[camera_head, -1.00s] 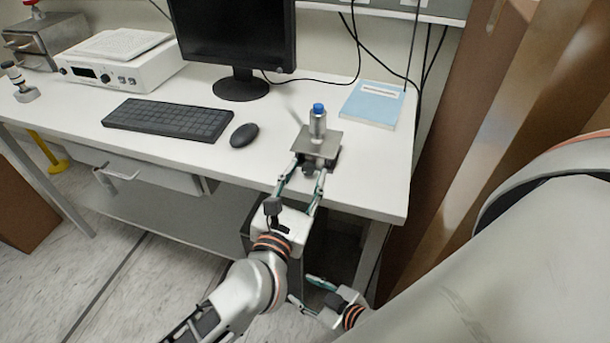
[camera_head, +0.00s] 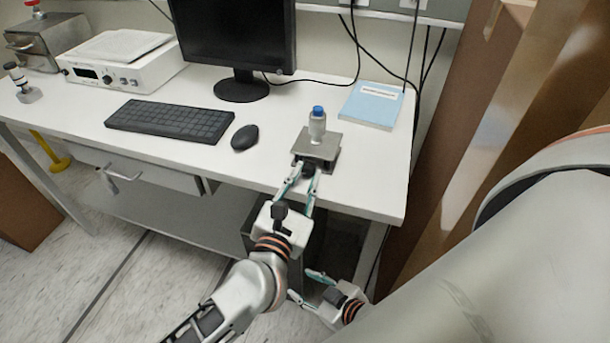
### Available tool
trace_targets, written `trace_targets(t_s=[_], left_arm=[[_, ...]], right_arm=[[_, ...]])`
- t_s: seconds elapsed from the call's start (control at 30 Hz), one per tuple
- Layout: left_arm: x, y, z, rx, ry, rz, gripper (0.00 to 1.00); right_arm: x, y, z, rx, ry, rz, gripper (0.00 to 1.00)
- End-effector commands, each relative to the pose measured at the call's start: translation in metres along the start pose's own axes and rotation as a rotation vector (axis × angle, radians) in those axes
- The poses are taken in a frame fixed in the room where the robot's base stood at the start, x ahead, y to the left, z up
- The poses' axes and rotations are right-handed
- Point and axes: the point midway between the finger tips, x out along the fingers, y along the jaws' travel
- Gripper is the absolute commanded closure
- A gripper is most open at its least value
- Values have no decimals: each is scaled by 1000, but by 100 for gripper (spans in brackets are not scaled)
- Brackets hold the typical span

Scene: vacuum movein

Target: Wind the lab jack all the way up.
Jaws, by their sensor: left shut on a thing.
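The lab jack, with a square grey metal top plate (camera_head: 326,153), stands near the front edge of the white desk, right of the mouse. A small clear bottle with a blue cap (camera_head: 317,122) stands upright on the plate. My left gripper (camera_head: 307,173) reaches up to the jack's front and is shut on its dark knob (camera_head: 308,168), which the fingertips partly hide. How high the jack stands is hard to tell from above. My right gripper (camera_head: 302,286) is below the desk's front edge, with its fingers apart and empty.
The mouse (camera_head: 245,137) and keyboard (camera_head: 170,121) lie left of the jack. A blue book (camera_head: 371,105) lies behind it on the right, and a monitor (camera_head: 236,50) stands at the back. A brown panel (camera_head: 470,140) stands right of the desk.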

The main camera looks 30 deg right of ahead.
Motion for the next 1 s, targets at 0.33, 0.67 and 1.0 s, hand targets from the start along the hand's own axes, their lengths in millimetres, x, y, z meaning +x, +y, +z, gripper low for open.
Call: trace_targets(t_s=[0.33,0.67,1.0], left_arm=[[0,0,0,-1,0,0,63],[-26,0,-2,-3,2,0,63],[-94,0,-1,-3,2,-1,63]], right_arm=[[0,-1,4,0,-7,-1,60],[0,0,4,-2,-7,-1,60],[0,0,3,-1,-5,-1,60]])
